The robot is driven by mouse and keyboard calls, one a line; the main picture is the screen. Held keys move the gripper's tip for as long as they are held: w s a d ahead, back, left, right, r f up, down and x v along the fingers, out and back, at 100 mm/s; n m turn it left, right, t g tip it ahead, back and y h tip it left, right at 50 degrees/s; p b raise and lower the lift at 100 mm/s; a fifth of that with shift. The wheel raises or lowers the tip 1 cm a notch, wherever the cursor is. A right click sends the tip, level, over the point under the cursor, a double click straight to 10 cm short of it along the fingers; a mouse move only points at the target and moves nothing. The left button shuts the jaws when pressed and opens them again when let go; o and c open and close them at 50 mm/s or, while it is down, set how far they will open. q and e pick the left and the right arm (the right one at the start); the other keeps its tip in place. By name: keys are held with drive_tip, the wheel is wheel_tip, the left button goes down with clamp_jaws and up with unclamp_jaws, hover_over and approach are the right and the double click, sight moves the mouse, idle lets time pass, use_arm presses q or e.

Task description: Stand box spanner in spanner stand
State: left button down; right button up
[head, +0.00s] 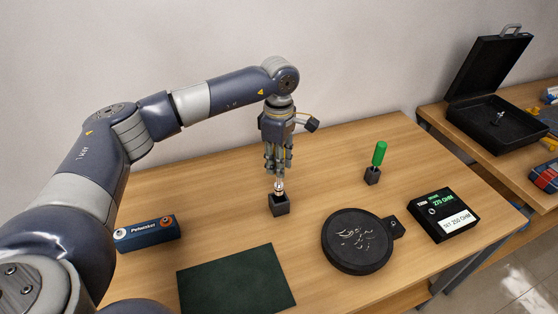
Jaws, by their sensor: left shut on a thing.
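My left gripper (278,166) points straight down over the table and is shut on a slim, shiny metal piece, which I take for the box spanner (279,186). The spanner is upright, and its upper part is hidden between the fingers. Directly below is a small black block, which looks like the spanner stand (279,207). The spanner's lower end is at the top of the stand; I cannot tell whether it is inside or just above it. My right gripper is not in view.
A green-handled tool (379,154) stands in another small black block (372,176). A round black pad (351,258), a meter box (443,212), a dark green mat (236,282) and a blue box (146,234) lie around. An open black case (477,125) is on the right table.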

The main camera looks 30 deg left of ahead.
sight(279, 184)
use_arm(q)
drive_tip(key=shift+f+b, duration=2.5)
drive_tip(key=shift+f, duration=1.3)
drive_tip(key=c, duration=1.2)
unclamp_jaws()
drive_tip(key=shift+c, duration=0.2)
wheel_tip(279, 184, up, 12)
drive_tip(key=shift+r, duration=0.1)
